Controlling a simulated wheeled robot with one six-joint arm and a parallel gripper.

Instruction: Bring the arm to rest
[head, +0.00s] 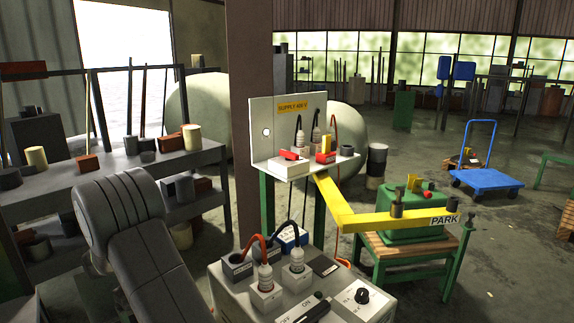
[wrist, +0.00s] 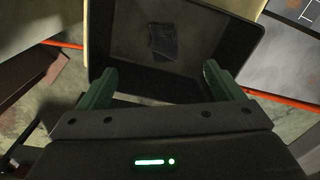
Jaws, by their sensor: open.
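In the wrist view my gripper (wrist: 160,78) is open, its two green fingers wide apart with nothing held between them. Beyond the fingers is a dark, square-edged panel or tray (wrist: 195,42) with a darker patch on it; I cannot tell what it is. In the head view a grey, ribbed arm link (head: 125,210), which looks like mine, fills the lower left; my gripper is not visible there.
Cluttered shelving (head: 100,170) stands at left. A blue trolley (head: 486,180) is at right, with open floor around it.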

